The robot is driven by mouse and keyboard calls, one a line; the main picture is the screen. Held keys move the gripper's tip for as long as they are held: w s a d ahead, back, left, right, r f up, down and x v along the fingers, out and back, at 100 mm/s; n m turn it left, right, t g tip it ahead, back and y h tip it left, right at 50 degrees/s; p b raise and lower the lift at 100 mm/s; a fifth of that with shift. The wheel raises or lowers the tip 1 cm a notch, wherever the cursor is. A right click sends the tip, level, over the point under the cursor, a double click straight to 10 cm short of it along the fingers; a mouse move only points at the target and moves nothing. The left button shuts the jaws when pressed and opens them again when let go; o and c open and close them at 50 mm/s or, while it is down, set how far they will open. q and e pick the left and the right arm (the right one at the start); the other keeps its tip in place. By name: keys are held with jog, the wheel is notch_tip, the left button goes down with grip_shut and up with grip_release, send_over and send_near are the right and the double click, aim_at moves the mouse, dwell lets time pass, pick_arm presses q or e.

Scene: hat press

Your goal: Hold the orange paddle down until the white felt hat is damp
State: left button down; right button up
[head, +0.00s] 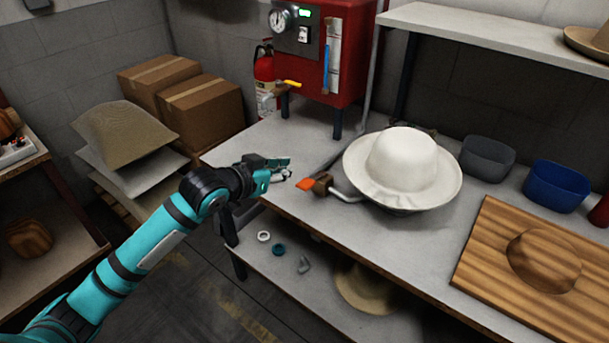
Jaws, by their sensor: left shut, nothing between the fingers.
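The white felt hat (402,163) rests brim down over a stand on the grey workbench, and a pale pipe runs under its brim. The orange paddle (306,184) sticks out to the left of a small brown block at the end of that pipe. My left gripper (287,168) is shut and empty, just left of and slightly behind the paddle, apart from it. My right gripper is not in view. I cannot tell from this view whether the hat is damp.
A red boiler (350,50) with a gauge stands at the bench's back. A grey bin (487,158), a blue bin (556,186) and a wooden hat block (540,262) lie to the right. Cardboard boxes (203,110) are at left. The bench front left is clear.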

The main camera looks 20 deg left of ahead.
pick_arm(q)
send_over(301, 187)
jog(key=w, duration=0.1)
jog(key=f, duration=0.3)
jog(key=shift+w+d+f+p, duration=0.1)
jog(key=shift+w+d+p, duration=0.1)
jog(key=shift+d+p, duration=0.15)
notch_tip(301, 187, down, 3)
jog(key=shift+w+r, duration=0.1)
jog(key=shift+r, duration=0.1)
jog(key=shift+s+a+f+p, duration=0.1)
jog(key=shift+s+f+p, duration=0.15)
jog(key=shift+f, duration=0.6)
jog(key=f+t+b, duration=0.1)
jog(key=b, duration=0.1)
jog(key=s+f+t+b, duration=0.1)
jog(key=f+b, duration=0.1)
jog(key=b, duration=0.1)
jog(key=shift+a+f+h, duration=0.15)
jog(key=shift+a+h, duration=0.05)
jog(key=shift+h, duration=0.2)
jog(key=shift+r+t, duration=0.25)
jog(key=shift+t, duration=0.05)
dwell(4.5)
